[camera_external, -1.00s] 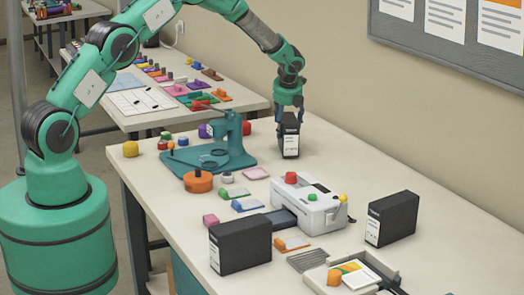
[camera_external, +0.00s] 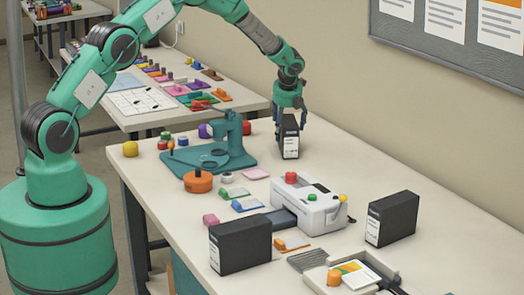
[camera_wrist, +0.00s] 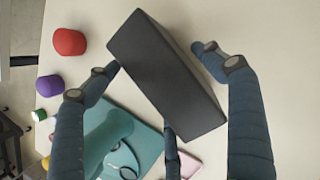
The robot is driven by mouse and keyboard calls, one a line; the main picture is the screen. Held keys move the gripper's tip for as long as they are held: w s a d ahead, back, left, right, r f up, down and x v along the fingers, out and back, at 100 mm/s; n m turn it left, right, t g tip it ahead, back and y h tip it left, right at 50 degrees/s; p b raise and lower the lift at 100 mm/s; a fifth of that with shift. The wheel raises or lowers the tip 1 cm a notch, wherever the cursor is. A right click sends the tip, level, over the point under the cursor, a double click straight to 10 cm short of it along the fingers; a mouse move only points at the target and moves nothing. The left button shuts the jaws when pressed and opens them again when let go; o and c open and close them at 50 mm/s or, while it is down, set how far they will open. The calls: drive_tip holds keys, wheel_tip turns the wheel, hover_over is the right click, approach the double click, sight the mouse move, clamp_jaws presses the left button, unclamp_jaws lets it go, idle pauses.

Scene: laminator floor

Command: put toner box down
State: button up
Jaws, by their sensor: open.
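The toner box (camera_external: 291,142) is a small black box with a white label, standing upright on the far part of the table in the external view. In the wrist view its dark top (camera_wrist: 168,78) lies between my spread fingers. My gripper (camera_external: 290,115) is just above and around the box's upper part. Its fingers (camera_wrist: 160,75) are open; the left fingertip is close to the box, and I cannot tell whether it touches. Two larger black boxes stand nearer on the table, one at front left (camera_external: 240,243) and one at right (camera_external: 392,218).
A teal press (camera_external: 228,150) stands left of the toner box. A white laminator (camera_external: 312,207) sits mid-table, with an orange puck (camera_external: 198,181) and small colored pieces around. A red knob (camera_wrist: 70,42) lies near the box. The table right of the toner box is clear.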

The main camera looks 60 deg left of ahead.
drive_tip(key=p+v, duration=0.1)
drive_tip(key=v, duration=1.1)
drive_tip(key=shift+d+r, duration=0.1)
idle(0.7)
drive_tip(key=shift+s+r, duration=0.1)
drive_tip(key=shift+r, duration=0.1)
drive_tip(key=s+d+r+n+t+h, duration=0.1)
drive_tip(key=s+d+r+n, duration=0.5)
drive_tip(key=s+d+r, duration=0.5)
drive_tip(key=s+d+r+n+t+h, duration=0.1)
drive_tip(key=s+d+r+n, duration=0.45)
drive_tip(key=s+r, duration=1)
drive_tip(key=s+d+n, duration=0.3)
drive_tip(key=s+d, duration=0.1)
drive_tip(key=s, duration=0.6)
drive_tip(key=s+d+r+n+t+h, duration=0.1)
drive_tip(key=s+d+n, duration=0.3)
drive_tip(key=s, duration=0.5)
drive_tip(key=s+d+n+t+h, duration=0.1)
drive_tip(key=s+d+n, duration=0.3)
drive_tip(key=s, duration=0.6)
drive_tip(key=shift+s+d+r, duration=0.35)
